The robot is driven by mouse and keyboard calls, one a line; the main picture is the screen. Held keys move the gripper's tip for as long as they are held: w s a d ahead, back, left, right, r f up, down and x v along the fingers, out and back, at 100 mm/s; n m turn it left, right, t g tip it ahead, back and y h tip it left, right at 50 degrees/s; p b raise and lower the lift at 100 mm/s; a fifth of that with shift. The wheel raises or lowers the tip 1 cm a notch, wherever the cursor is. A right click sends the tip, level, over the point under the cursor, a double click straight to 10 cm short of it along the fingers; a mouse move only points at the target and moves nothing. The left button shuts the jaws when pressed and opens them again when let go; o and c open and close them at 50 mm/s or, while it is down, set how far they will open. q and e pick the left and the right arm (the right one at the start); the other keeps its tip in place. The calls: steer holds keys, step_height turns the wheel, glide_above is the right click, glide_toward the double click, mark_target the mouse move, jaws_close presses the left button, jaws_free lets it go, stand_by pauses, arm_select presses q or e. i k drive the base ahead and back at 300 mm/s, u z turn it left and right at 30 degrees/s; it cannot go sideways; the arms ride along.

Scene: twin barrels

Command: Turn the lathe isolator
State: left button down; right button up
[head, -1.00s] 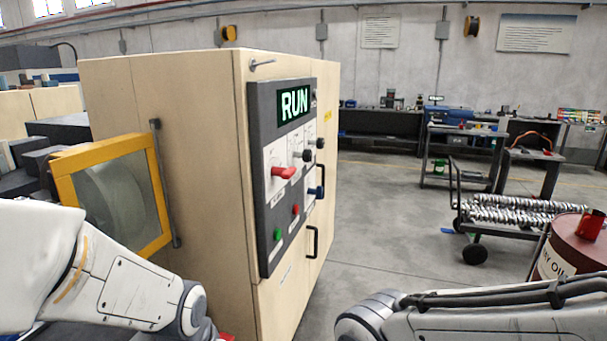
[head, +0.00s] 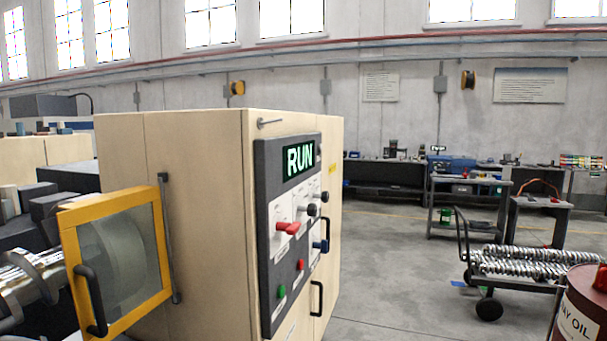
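The lathe cabinet (head: 190,220) is a tall beige box at centre left. Its dark control panel (head: 268,215) faces right and carries a lit green RUN display (head: 300,159). A red rotary handle (head: 288,228) sits on a white plate below the display and sticks out to the right. Black knobs (head: 313,210) and a blue handle (head: 321,246) are to its right. A green button (head: 281,291) and a red button (head: 300,265) are lower down. Neither of my grippers is in view.
A yellow-framed guard window (head: 120,255) juts out at the cabinet's left. A cart of metal swarf or shafts (head: 525,262) and a red oil drum (head: 580,315) stand at the right. Workbenches (head: 385,180) line the back wall. The floor between is clear.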

mark_target(290, 229)
steer(key=k, duration=1.2)
steer(key=z, duration=0.95)
steer(key=i, duration=1.1)
steer(key=z, duration=0.35)
steer(key=i, duration=0.9)
steer(key=u, duration=0.95)
steer(key=i, duration=0.75)
steer(key=u, duration=1.2)
steer(key=i, duration=0.2)
steer(key=u, duration=0.05)
